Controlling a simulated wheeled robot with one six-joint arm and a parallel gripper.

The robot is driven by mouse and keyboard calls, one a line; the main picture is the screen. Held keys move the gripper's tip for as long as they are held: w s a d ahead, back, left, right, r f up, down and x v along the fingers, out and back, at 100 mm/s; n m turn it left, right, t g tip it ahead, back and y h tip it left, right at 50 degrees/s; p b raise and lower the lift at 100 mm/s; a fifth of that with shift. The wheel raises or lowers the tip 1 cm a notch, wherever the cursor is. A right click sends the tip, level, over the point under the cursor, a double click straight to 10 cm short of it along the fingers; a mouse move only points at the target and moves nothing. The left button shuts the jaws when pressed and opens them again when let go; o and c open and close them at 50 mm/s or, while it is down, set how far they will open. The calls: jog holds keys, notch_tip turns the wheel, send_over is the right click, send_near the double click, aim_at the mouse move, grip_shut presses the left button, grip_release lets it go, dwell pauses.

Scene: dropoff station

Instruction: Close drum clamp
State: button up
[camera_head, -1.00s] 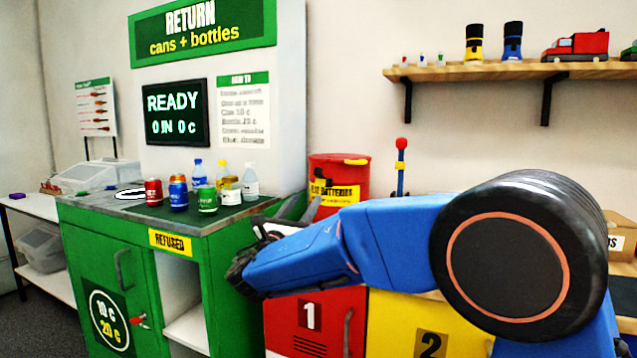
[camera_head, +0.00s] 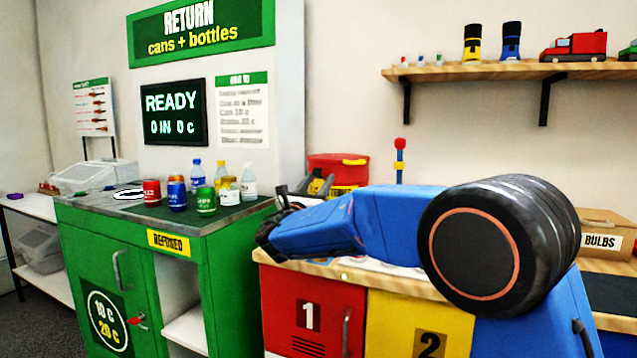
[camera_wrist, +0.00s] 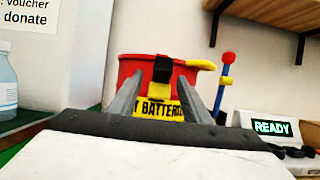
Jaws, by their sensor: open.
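The red drum (camera_head: 322,162) stands behind the worktop, right of the green return machine; my arm hides its lower part. A yellow lever (camera_head: 354,161) shows at its upper right rim; in the wrist view this lever (camera_wrist: 201,65) sticks out to the right along the rim. A black and yellow clasp (camera_wrist: 162,72) is on the front of the drum (camera_wrist: 130,72), above a yellow batteries label (camera_wrist: 158,108). My gripper (camera_wrist: 160,88) is open and empty, its two fingers pointing at the drum on either side of the clasp. I cannot tell whether they touch anything.
Cans and bottles stand on the green machine's counter (camera_head: 225,213) at left. A post with a red ball (camera_head: 400,145) stands right of the drum. A wall shelf (camera_head: 500,72) hangs above. A bulbs box (camera_head: 600,235) sits at right.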

grip_shut()
jog(key=shift+r, duration=0.15)
jog(key=g, duration=0.1)
jog(key=r+g, duration=0.1)
jog(key=g+y, duration=0.1)
jog(key=shift+w+d+r, duration=0.1)
jog(key=shift+w+r, duration=0.15)
jog(key=shift+w+d+r+g+y, duration=0.1)
jog(key=shift+w+r+g+y, duration=0.2)
jog(key=shift+g, duration=0.55)
jog(key=shift+w+d+r+g+y, duration=0.15)
jog(key=shift+w+g+y, duration=0.15)
jog(key=shift+g, duration=0.6)
jog(key=shift+w+d+r+g+y, duration=0.1)
jog(key=shift+w+r+g+y, duration=0.25)
jog(key=shift+g, duration=0.5)
jog(key=shift+s+f, duration=0.1)
